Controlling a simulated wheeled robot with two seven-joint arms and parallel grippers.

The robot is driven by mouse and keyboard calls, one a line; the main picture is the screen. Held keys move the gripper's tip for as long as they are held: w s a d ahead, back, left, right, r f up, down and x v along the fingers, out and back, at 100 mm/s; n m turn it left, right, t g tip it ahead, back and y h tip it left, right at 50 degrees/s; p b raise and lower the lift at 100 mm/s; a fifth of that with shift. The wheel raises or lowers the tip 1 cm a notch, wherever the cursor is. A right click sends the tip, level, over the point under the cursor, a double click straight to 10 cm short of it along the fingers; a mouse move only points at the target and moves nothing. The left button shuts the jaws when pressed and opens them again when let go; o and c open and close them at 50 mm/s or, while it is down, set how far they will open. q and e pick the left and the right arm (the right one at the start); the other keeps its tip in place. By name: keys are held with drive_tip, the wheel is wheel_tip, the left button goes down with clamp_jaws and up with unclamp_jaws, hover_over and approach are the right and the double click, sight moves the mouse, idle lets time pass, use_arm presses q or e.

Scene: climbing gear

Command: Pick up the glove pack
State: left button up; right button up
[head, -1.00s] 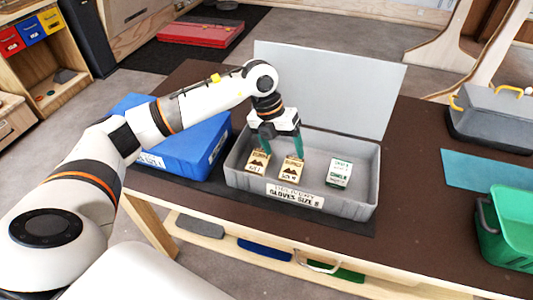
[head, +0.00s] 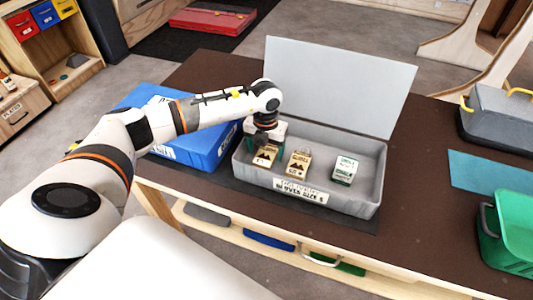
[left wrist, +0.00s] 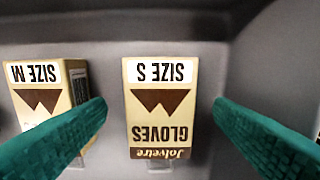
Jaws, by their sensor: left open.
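The tan glove pack marked SIZE S (left wrist: 160,112) lies in the grey box (head: 372,185). It is also the leftmost pack in the head view (head: 264,158). My left gripper (head: 266,147) is right over this pack. In the left wrist view its green fingers stand open, one on each side of the pack, with a gap on both sides. A second tan pack, marked SIZE M (left wrist: 45,95), lies beside it, just outside one finger; in the head view it is to the right (head: 299,164). My right gripper is not in view.
A white and green pack (head: 345,170) lies at the right in the grey box, whose lid (head: 340,85) stands open behind. A blue box (head: 205,140) is close on the left. A green bin (head: 513,235) and a grey case (head: 495,120) are at the right.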

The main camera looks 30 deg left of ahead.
sight(266, 155)
use_arm(q)
drive_tip(key=shift+f, duration=0.8)
drive_tip(key=c, duration=1.1)
drive_tip(key=shift+r, duration=0.1)
wheel_tip(266, 155, up, 10)
drive_tip(key=shift+f+b, duration=0.1)
drive_tip(key=shift+b, duration=0.7)
